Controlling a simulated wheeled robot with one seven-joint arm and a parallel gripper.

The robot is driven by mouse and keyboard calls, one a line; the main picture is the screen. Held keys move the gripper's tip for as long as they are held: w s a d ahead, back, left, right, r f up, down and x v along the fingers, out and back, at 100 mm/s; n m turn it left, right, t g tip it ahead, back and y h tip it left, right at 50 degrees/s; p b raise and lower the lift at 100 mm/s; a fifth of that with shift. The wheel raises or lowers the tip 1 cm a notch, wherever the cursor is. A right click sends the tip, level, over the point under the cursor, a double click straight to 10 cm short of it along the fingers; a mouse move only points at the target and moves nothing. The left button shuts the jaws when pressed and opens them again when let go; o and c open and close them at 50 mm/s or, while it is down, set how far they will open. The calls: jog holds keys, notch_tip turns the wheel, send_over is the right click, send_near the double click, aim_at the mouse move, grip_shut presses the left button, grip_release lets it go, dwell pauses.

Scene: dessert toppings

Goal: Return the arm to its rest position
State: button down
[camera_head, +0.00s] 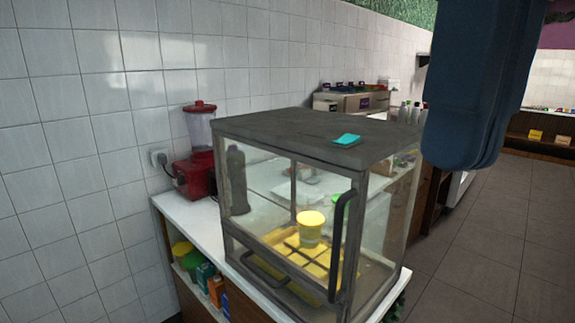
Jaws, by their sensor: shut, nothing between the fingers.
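A large dark blue rounded part of my arm (470,90) hangs down at the upper right of the head view. It stands to the right of the display case and hides part of the room behind it. My gripper is not in view. A glass display case (290,137) with a dark top and dark frame stands on a white counter (178,212). A small teal item (346,139) lies on the top of the case.
A red blender (193,178) stands on the counter behind the case, near the tiled wall (75,130). Several boxes and tubs sit on the shelf below. Another station (355,100) stands farther back. The tiled floor (480,260) on the right is clear.

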jog(key=w+a+f+t+y, duration=0.25)
jog(key=w+a+y, duration=0.8)
jog(key=y, duration=0.65)
jog(key=d+f+m+t+h, duration=0.4)
jog(key=d+f+m+t, duration=0.15)
jog(key=f+t, duration=0.3)
jog(key=d+f+m+t+h, duration=0.4)
jog(key=f+m+t, duration=0.25)
jog(key=f, duration=0.35)
jog(key=s+d+f+h, duration=0.4)
jog(key=s+f, duration=0.2)
jog(key=f, duration=0.1)
jog(key=s+d+f+h, duration=0.4)
jog(key=s+f, duration=0.2)
jog(key=f, duration=0.1)
jog(key=s+d+f+n+g, duration=0.1)
jog(key=s+d+n, duration=0.2)
jog(key=s, duration=0.6)
jog(key=s+d+f+n+g+h+b, duration=0.1)
jog(key=s+n, duration=0.4)
jog(key=s, duration=0.5)
jog(key=shift+d+f+n+g+h, duration=0.35)
jog(key=shift+d+f, duration=0.25)
jog(key=shift+d, duration=0.55)
jog(key=shift+s, duration=0.1)
